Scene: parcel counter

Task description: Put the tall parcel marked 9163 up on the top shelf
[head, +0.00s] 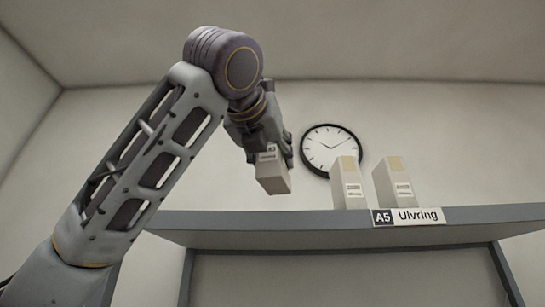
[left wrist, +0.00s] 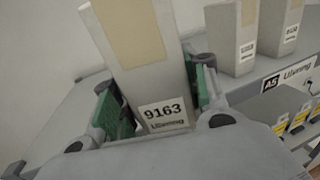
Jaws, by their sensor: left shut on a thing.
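The tall parcel marked 9163 (left wrist: 135,50) is a pale box with a tan tape strip and a white label. My left gripper (head: 268,160) is shut on it, with green pads on both sides in the left wrist view (left wrist: 155,98). In the head view the parcel (head: 273,181) hangs tilted from the gripper, above the line of the top shelf's front edge (head: 280,218) and left of the parcels there. I cannot tell whether its base touches the shelf. My right gripper is not in view.
Two similar pale parcels stand upright on the top shelf, one nearer (head: 350,183) and one farther right (head: 394,183). A sign reading A5 Ulvring (head: 407,216) is on the shelf edge. A round clock (head: 331,149) hangs on the wall behind. The shelf left of the parcels looks clear.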

